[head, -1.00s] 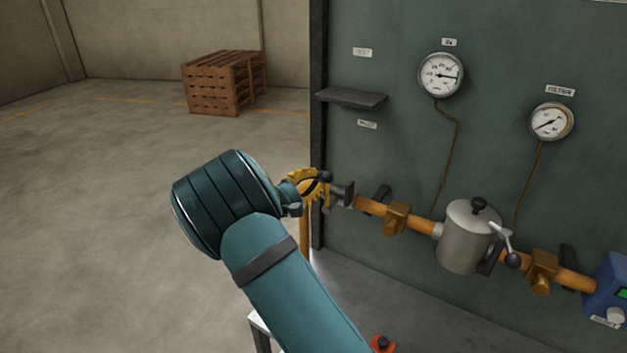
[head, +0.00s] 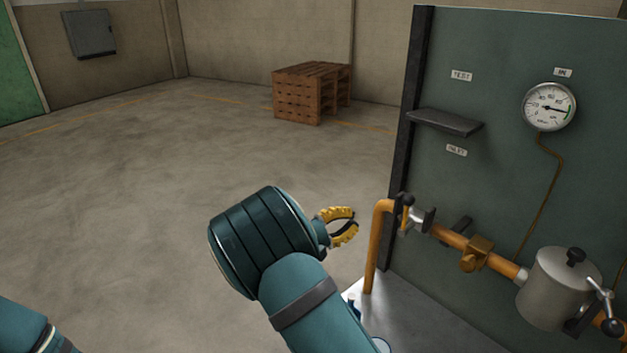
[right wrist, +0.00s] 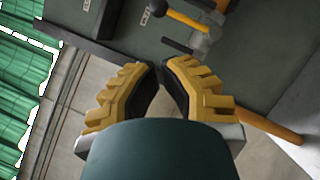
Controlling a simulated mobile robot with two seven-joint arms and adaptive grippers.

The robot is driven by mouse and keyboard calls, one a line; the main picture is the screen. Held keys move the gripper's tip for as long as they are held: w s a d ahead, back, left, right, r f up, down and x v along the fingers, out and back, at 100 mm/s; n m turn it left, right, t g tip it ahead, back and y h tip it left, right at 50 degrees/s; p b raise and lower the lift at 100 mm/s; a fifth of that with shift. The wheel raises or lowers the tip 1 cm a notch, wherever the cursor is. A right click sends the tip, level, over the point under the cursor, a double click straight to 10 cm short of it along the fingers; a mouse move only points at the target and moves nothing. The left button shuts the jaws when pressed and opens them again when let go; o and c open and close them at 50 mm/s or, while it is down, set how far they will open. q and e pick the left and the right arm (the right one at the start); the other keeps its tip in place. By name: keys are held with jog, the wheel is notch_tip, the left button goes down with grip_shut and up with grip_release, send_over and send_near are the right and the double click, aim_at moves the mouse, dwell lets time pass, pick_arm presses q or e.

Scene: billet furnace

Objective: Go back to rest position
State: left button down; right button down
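My right gripper (head: 353,222) hangs in free air in the head view, left of the orange inlet pipe (head: 374,250) and its black-handled valve (head: 405,205). Its yellow fingers are a little apart with nothing between them. They also show in the right wrist view (right wrist: 159,68), with a narrow empty gap between the dark pads. Part of my left arm shows at the lower left of the head view, but its gripper is outside the frame.
The green panel (head: 500,190) stands at the right with a small dark shelf (head: 446,122), a gauge (head: 549,107) and a grey filter pot (head: 558,288) on the orange pipe line. Wooden pallets (head: 311,92) stand far back. The floor at left is open.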

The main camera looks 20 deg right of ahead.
jog(key=s+f+g+y+b, duration=0.1)
jog(key=s+f+y, duration=0.35)
jog(key=f, duration=0.45)
jog(key=s+f+g+y+b, duration=0.1)
jog(key=s+f+g+y, duration=0.3)
jog(key=f, duration=0.6)
jog(key=s+f+t+y+b, duration=0.1)
jog(key=s+f+y, duration=0.3)
jog(key=f, duration=0.5)
jog(key=s+a+f+m+t+y+b, duration=0.1)
jog(key=s+a+f+m+t+y, duration=0.1)
jog(key=s+a+f+m+y, duration=0.2)
jog(key=s+a+f+m+t+y+b, duration=0.2)
jog(key=a+y, duration=0.6)
jog(key=a, duration=0.5)
jog(key=shift+s+f+m+t+b, duration=0.3)
jog(key=shift+s+f+m+t, duration=0.3)
jog(key=shift+s+f+m, duration=0.85)
jog(key=shift+w+a+f+n, duration=0.1)
jog(key=shift+w+f+n, duration=0.05)
jog(key=shift+f+n, duration=0.1)
